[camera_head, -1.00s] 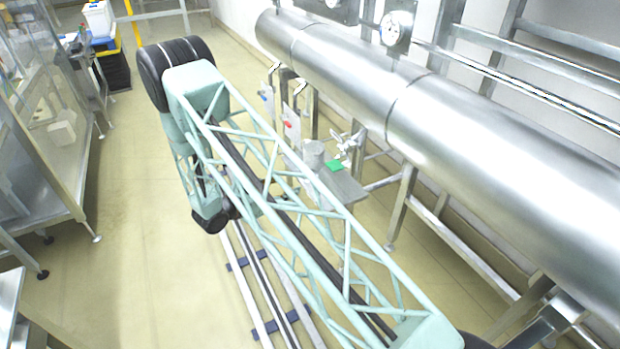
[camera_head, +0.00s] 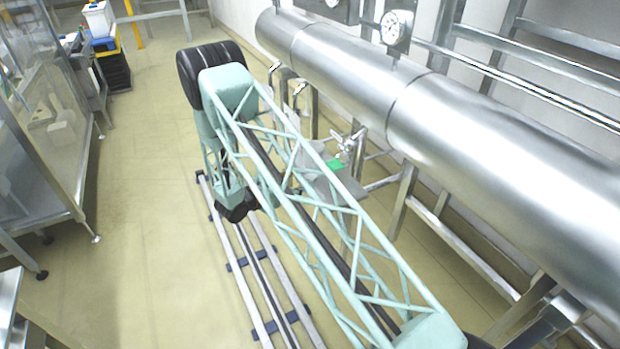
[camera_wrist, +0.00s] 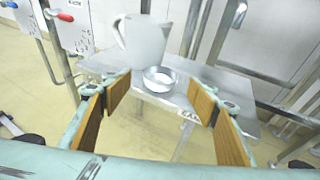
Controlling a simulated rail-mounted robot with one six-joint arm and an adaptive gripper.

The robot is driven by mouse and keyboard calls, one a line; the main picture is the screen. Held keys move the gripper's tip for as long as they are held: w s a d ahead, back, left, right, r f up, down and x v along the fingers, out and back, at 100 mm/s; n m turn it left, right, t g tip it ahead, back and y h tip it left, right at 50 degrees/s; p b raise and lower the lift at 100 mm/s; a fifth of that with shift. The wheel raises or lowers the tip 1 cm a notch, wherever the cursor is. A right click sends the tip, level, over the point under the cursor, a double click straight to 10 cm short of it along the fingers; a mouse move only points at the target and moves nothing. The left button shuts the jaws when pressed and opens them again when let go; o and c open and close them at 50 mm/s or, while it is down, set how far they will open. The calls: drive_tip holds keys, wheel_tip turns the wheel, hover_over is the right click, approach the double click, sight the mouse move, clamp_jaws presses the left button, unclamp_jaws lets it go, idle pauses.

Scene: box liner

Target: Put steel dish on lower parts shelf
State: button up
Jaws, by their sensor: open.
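A small round steel dish (camera_wrist: 160,79) stands upright on a grey metal shelf (camera_wrist: 232,88) in the wrist view. My gripper (camera_wrist: 161,96) is open, its wood-faced fingers spread to the left and right of the view. The dish shows between and beyond the fingertips, with nothing held. In the head view my arm covers much of the shelf (camera_head: 352,186), and the dish and gripper cannot be made out. I cannot tell which surface is the lower parts shelf.
A pale jug (camera_wrist: 145,42) stands just behind and left of the dish. Metal legs and rails rise behind the shelf.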

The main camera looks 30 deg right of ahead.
drive_tip(key=shift+d, duration=0.1)
idle(0.3)
drive_tip(key=shift+x, duration=2.6)
drive_tip(key=shift+f, duration=0.1)
drive_tip(key=c, duration=1)
